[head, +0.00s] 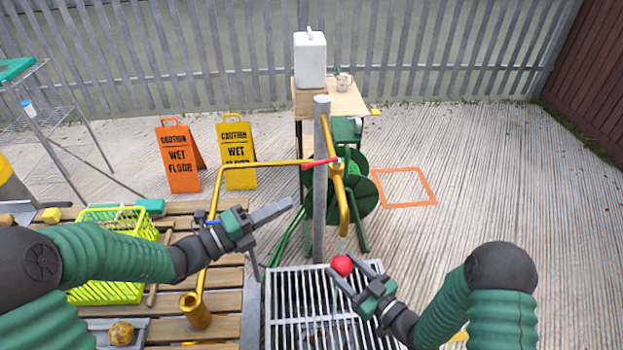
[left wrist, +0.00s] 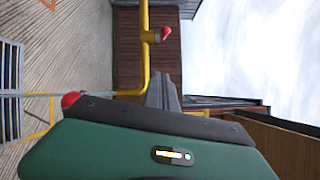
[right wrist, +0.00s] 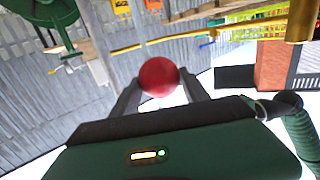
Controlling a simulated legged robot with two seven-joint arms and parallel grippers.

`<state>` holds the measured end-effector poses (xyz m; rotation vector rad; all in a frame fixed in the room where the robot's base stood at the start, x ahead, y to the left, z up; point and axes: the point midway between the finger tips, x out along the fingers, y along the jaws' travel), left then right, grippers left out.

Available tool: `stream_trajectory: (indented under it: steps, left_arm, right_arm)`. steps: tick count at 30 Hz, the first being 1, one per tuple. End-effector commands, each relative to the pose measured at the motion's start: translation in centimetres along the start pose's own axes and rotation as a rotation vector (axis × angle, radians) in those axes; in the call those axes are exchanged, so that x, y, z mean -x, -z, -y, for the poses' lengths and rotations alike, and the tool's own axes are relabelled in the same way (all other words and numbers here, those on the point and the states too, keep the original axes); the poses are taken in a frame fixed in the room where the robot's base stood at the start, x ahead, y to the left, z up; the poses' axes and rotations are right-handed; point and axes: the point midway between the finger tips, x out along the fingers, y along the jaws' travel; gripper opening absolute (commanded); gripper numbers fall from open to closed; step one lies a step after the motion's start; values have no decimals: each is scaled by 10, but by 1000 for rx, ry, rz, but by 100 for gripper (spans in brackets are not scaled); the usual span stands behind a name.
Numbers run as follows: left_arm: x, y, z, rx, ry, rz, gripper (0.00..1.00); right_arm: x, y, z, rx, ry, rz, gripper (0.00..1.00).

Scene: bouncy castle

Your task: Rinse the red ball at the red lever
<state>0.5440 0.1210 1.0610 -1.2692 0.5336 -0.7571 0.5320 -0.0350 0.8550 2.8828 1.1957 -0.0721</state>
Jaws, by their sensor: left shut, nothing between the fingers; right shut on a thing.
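The red ball (head: 342,265) is held at the fingertips of my right gripper (head: 352,274), below the mouth of the yellow spout (head: 344,215) and above the metal grate. It also shows between the fingers in the right wrist view (right wrist: 159,76). A faint pale streak shows under the spout; I cannot tell surely whether it is water. The red lever (head: 320,163) sits on the yellow pipework by the grey post; its red end shows in the left wrist view (left wrist: 165,33). My left gripper (head: 288,204) is shut and empty, below and left of the lever, apart from it.
The metal grate (head: 283,318) lies under the ball. A grey post (head: 320,220) and green hose reel (head: 365,195) stand behind. A wooden bench (head: 225,275) with a yellow-green crate (head: 145,225) is at left. Open floor lies to the right.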

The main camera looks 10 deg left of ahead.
Motion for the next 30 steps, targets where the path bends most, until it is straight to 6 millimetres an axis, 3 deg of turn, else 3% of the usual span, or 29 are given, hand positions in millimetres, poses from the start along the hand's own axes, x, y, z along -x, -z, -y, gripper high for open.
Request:
stream_trajectory:
  steps: [5,17,23,30]
  left_arm:
    - [-13,3,-1,48,-3,4,0]
    - [-98,3,0,44,-1,3,0]
    - [-106,-28,-2,41,-2,7,0]
    - [-108,-37,-2,44,-3,6,0]
  right_arm:
    - [0,0,0,0,0,0,15]
    - [0,0,0,0,0,0,15]
    - [0,0,0,0,0,0,15]
    - [0,0,0,0,0,-1,15]
